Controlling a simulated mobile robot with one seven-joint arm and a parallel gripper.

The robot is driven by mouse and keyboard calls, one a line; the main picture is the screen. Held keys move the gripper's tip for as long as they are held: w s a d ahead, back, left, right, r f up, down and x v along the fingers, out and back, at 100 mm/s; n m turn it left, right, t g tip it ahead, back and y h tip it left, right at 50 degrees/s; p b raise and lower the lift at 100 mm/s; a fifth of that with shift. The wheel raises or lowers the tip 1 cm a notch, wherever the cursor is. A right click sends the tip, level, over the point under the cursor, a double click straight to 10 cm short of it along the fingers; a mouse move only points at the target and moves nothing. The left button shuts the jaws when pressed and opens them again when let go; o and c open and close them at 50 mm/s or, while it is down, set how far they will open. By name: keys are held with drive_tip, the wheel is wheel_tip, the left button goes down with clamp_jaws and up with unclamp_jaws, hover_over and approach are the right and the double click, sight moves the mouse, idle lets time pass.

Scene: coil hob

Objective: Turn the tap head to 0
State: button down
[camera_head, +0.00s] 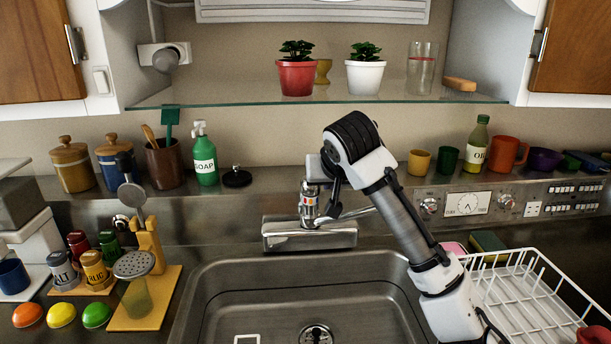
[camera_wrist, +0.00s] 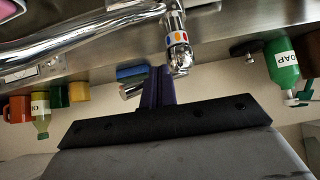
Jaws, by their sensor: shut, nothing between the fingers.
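The chrome tap (camera_head: 310,233) stands on the counter behind the sink, with its body against the steel back. Its upright head (camera_head: 308,201) carries a collar with coloured dots, and the spout (camera_head: 362,212) points to the right, partly behind my arm. In the wrist view the tap head (camera_wrist: 177,40) shows red, orange and blue dots, and the long chrome spout (camera_wrist: 75,33) runs to the left. My gripper (camera_wrist: 158,73) is shut and empty, with its fingertips close beside the tap head. I cannot tell whether they touch it. In the head view my wrist largely hides the fingers.
The sink (camera_head: 270,290) lies in front of the tap. A white dish rack (camera_head: 530,295) stands to the right. A green soap bottle (camera_head: 204,160) and a black stopper (camera_head: 237,177) stand on the ledge behind. A glass shelf (camera_head: 330,101) with plants hangs above my arm.

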drive_tip(key=shift+s+a, duration=0.15)
wheel_tip(320, 180, up, 8)
drive_tip(key=p, duration=0.6)
drive_tip(key=shift+s+a, duration=0.3)
drive_tip(key=shift+f, duration=0.1)
